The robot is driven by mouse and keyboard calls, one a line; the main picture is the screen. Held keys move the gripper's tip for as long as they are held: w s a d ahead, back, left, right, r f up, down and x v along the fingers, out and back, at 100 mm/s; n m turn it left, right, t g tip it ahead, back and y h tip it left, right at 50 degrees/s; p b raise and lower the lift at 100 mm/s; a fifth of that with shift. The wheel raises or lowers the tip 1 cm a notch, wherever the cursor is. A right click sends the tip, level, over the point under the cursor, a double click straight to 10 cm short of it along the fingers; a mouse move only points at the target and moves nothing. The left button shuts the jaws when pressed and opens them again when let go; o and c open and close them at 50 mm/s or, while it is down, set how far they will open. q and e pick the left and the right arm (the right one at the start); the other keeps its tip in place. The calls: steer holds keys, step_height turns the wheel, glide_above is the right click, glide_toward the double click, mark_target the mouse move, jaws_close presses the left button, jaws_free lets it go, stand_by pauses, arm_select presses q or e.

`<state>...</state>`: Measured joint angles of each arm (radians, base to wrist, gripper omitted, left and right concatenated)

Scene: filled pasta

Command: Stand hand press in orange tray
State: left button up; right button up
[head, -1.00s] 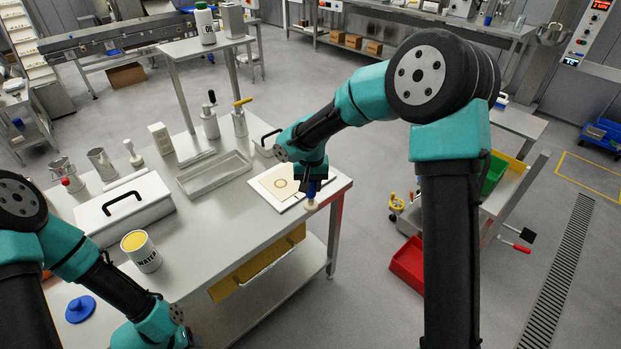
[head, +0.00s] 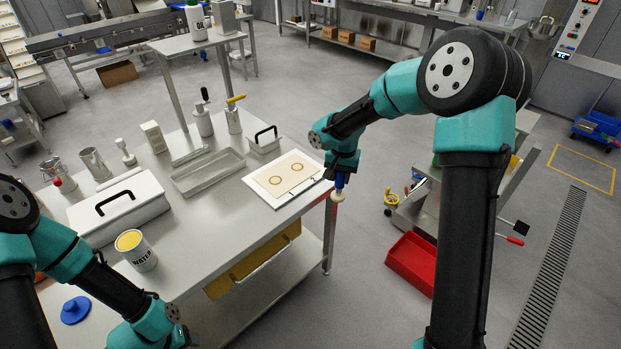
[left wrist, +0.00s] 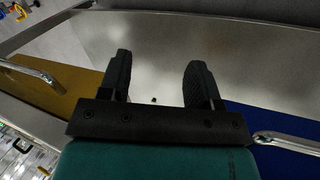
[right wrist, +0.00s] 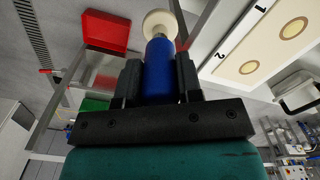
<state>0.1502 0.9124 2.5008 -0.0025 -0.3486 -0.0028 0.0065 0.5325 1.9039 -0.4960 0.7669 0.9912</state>
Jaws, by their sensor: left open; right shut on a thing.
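The hand press has a blue handle and a cream round head. My right gripper (head: 340,178) is shut on its handle. In the head view the press head (head: 337,196) hangs just off the right corner of the table. In the right wrist view the blue handle (right wrist: 159,72) sits between the fingers, with the cream head (right wrist: 160,23) beyond them. My left gripper (left wrist: 158,78) is open and empty in the left wrist view, facing the steel table. I cannot make out a clearly orange tray; a yellow-orange piece (head: 513,164) shows partly behind my right arm, by the cart.
A white board (head: 262,185) with two round pieces lies at the table's right end. The cart (head: 408,203) stands to the right, largely hidden by my arm. A red bin (head: 413,264) is on the floor. A water can (head: 136,251) and blue lid (head: 76,310) are near my left arm.

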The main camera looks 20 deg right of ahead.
steer(key=s+d+m, duration=0.4)
steer(key=s+d, duration=0.1)
steer(key=d, duration=0.7)
steer(key=s+d+f+m, duration=0.1)
steer(key=s+d+m, duration=0.4)
steer(key=d, duration=0.8)
